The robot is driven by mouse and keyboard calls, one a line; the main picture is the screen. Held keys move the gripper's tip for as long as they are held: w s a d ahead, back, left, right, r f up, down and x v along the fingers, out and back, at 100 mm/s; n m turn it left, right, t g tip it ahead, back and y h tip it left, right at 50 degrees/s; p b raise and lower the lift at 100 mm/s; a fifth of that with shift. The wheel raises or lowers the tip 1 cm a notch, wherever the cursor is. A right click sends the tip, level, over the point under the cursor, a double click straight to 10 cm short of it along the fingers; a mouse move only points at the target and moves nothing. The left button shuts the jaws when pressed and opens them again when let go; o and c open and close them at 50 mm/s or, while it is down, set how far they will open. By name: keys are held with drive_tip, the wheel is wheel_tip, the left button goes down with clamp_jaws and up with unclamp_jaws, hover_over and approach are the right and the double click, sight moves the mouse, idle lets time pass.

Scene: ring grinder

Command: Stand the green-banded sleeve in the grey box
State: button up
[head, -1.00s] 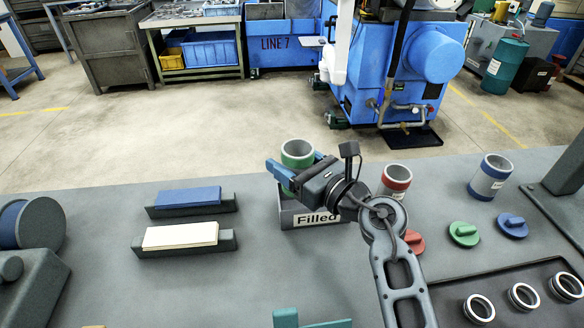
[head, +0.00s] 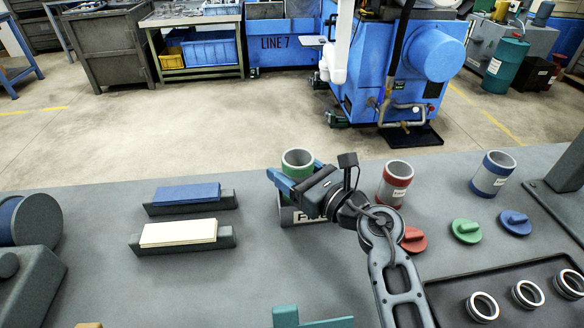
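The green-banded sleeve (head: 297,158), a grey tube with a green band, is upright at the grey box (head: 287,219). Its lower part is hidden by my gripper and the box wall, so I cannot see whether it touches the box floor. My gripper (head: 290,180) reaches in from the right, with its blue fingers around the sleeve, and appears shut on it. The gripper also covers part of the label on the box front.
A red-banded sleeve (head: 396,180) and a blue-banded sleeve (head: 492,176) stand to the right. Red, green (head: 466,231) and blue lids lie before them. A dark tray (head: 450,290) holds several rings. Blue (head: 187,193) and cream (head: 178,233) blocks lie left.

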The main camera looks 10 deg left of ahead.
drive_tip(key=o, duration=0.5)
drive_tip(key=shift+c, duration=0.2)
drive_tip(key=shift+r, duration=0.1)
drive_tip(key=shift+r, duration=0.2)
drive_tip(key=v, duration=1.2)
drive_tip(key=shift+r, duration=0.35)
